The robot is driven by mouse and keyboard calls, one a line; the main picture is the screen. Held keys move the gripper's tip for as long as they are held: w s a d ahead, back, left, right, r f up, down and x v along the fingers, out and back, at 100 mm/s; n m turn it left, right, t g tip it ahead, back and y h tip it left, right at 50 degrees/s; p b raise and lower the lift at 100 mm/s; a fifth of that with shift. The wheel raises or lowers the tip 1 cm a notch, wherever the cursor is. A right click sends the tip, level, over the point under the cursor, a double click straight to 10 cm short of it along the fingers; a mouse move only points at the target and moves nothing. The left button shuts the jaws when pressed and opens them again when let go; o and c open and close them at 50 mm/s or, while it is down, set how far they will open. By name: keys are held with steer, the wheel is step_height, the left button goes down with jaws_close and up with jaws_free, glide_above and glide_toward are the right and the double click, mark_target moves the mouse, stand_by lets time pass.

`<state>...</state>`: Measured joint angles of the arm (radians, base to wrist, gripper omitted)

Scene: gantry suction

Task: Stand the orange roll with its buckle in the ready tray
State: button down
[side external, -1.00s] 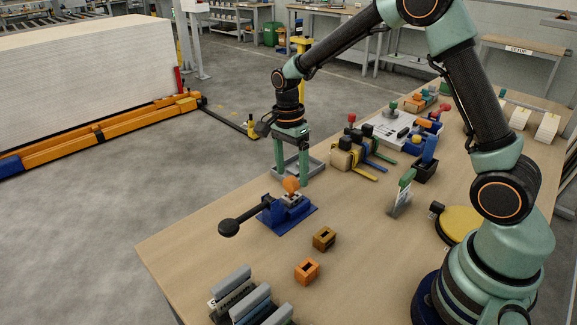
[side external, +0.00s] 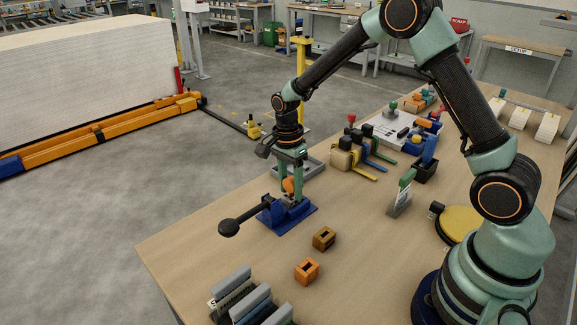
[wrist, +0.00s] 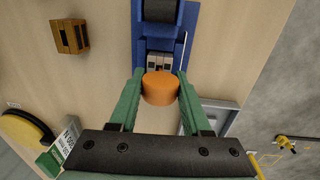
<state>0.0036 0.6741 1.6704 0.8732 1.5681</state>
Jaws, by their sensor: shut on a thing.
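The orange roll (side external: 289,185) is between the fingers of my gripper (side external: 291,187) at the blue clamp fixture (side external: 272,221). My gripper is shut on it. In the wrist view, the round face of the orange roll (wrist: 160,88) shows between the green fingertips, beside pale metal blocks (wrist: 159,62) on the blue fixture. I cannot tell whether the roll still touches those blocks, and no buckle can be clearly made out. A grey tray (side external: 314,168), possibly the ready tray, lies behind my gripper, partly hidden by it. Its grey rim (wrist: 221,103) also shows in the wrist view.
The fixture's black-knobbed lever (side external: 229,227) sticks out to the left. An orange block (side external: 307,271) and a brown block (side external: 324,239) stand nearer. A beige block with coloured straps (side external: 342,158) is close to the tray's right.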

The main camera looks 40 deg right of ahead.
steer(key=shift+r, duration=0.1)
step_height(320, 180, up, 19)
steer(key=w+d+f, duration=0.9)
steer(key=d, duration=0.3)
steer(key=shift+w+d+f+t, duration=0.4)
steer(key=shift+f, duration=2.9)
steer(key=shift+f, duration=1.7)
steer(key=shift+c, duration=1.4)
jaws_free()
